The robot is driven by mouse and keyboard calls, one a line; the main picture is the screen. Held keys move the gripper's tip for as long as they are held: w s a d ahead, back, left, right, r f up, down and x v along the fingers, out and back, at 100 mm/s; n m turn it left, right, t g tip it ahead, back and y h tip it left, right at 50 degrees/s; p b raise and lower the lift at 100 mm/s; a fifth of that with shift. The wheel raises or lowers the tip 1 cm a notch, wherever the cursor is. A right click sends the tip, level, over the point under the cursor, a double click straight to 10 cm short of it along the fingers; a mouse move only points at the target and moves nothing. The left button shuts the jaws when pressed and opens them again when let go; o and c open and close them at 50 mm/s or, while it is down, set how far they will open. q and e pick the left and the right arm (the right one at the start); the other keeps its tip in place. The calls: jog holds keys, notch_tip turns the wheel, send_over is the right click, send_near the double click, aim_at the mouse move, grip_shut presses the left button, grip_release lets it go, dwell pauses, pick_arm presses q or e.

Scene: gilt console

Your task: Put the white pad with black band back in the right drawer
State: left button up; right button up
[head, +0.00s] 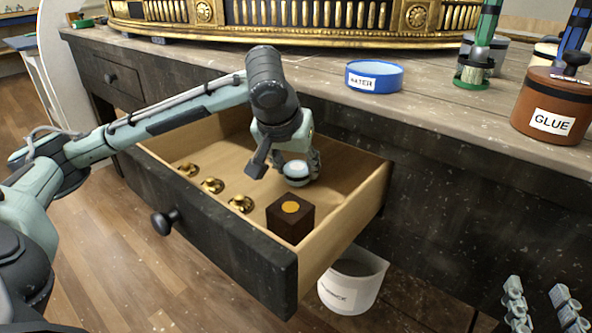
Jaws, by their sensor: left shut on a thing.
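The white pad with a dark band (297,174) is in my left gripper (289,165), which points down within the outline of the open right drawer (222,243). The gripper is shut on the pad, and its fingers and wrist hide part of it. I cannot tell whether the pad touches the drawer floor. My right gripper (542,308) shows only its fingers at the bottom right corner; they are apart with nothing between them.
The drawer holds several gold fittings (212,186) and a dark box with an orange disc (290,218). A closed drawer (108,76) is to the left. A blue tub (374,77) and a glue pot (553,108) stand on the top. A white bucket (351,283) is below.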

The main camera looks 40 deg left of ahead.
pick_arm(q)
jog(key=shift+f, duration=0.15)
pick_arm(e)
jog(key=shift+a+r, duration=0.1)
jog(key=shift+r, duration=0.25)
pick_arm(q)
jog(key=shift+f, duration=0.1)
jog(key=o, duration=1)
jog(key=shift+s+r, duration=0.15)
jog(key=shift+r, duration=0.3)
jog(key=p+v, duration=0.3)
jog(key=v, duration=0.8)
jog(key=shift+d+r, duration=0.1)
jog(key=shift+r, duration=0.05)
pick_arm(e)
jog(key=s+d+f+g+h, duration=0.2)
jog(key=d+f+g, duration=0.2)
jog(key=f, duration=0.3)
jog(key=s+d+f+m+g+h, duration=0.1)
jog(key=s+d+f+g+h, duration=0.1)
jog(key=d+f, duration=0.4)
jog(key=shift+s+f+g+h, duration=0.35)
jog(key=shift+f+g+h, duration=0.15)
jog(key=shift+f+g, duration=0.35)
